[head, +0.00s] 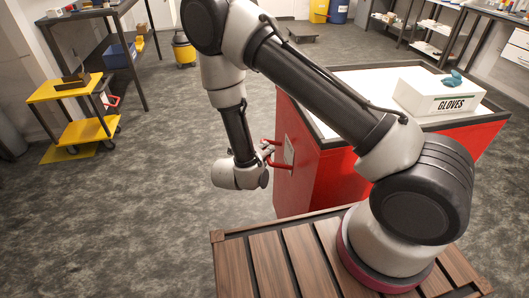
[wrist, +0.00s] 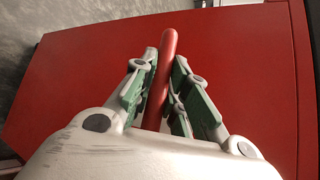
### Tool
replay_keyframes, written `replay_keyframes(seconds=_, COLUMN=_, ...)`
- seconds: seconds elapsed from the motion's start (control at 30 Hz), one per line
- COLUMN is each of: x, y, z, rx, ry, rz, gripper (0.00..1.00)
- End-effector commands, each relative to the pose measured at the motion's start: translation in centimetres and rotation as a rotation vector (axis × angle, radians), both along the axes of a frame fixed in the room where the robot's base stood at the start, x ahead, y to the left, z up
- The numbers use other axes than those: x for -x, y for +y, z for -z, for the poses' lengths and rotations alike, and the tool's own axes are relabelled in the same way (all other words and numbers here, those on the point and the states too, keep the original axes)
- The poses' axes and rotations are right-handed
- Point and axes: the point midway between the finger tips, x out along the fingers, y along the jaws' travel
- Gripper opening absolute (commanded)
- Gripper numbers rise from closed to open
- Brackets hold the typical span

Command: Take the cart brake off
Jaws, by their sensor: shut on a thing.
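A red cart (head: 325,180) with a white top and dark rim stands just right of my arm. A red bar-like handle (head: 270,144) sticks out from its left side, near a pale plate (head: 289,150). My gripper (head: 265,157) is at this side of the cart. In the wrist view the red handle (wrist: 169,48) runs between the green-padded fingers of my gripper (wrist: 166,75), which are shut on it. The cart's red panel (wrist: 240,60) fills most of that view. The frames do not show clearly whether this handle is the brake.
A white gloves box (head: 440,97) and a teal item (head: 452,79) are on the cart top. A yellow cart (head: 84,130) stands at the left by a dark shelf (head: 125,75). My slatted deck is in front. Grey floor (head: 130,215) at left is clear.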

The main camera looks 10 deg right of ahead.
Motion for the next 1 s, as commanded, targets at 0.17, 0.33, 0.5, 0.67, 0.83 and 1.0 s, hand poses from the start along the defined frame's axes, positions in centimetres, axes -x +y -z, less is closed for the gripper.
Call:
replay_keyframes(seconds=0.17, x=0.0, y=-0.1, z=-0.1, rx=0.002, ry=-0.002, rz=0.004, gripper=0.00)
replay_keyframes(seconds=0.33, x=0.0, y=-0.1, z=-0.1, rx=0.002, ry=-0.002, rz=0.004, gripper=0.00)
replay_keyframes(seconds=0.5, x=0.0, y=-0.1, z=-0.1, rx=0.001, ry=-0.001, rz=0.003, gripper=0.37)
replay_keyframes(seconds=0.67, x=0.0, y=-0.1, z=0.0, rx=0.001, ry=-0.001, rz=0.002, gripper=0.37)
replay_keyframes(seconds=0.83, x=0.3, y=0.2, z=-0.2, rx=0.001, ry=-0.001, rz=0.001, gripper=0.37)
replay_keyframes(seconds=1.0, x=2.1, y=1.9, z=-1.2, rx=-0.001, ry=-0.002, rz=-0.004, gripper=0.37)
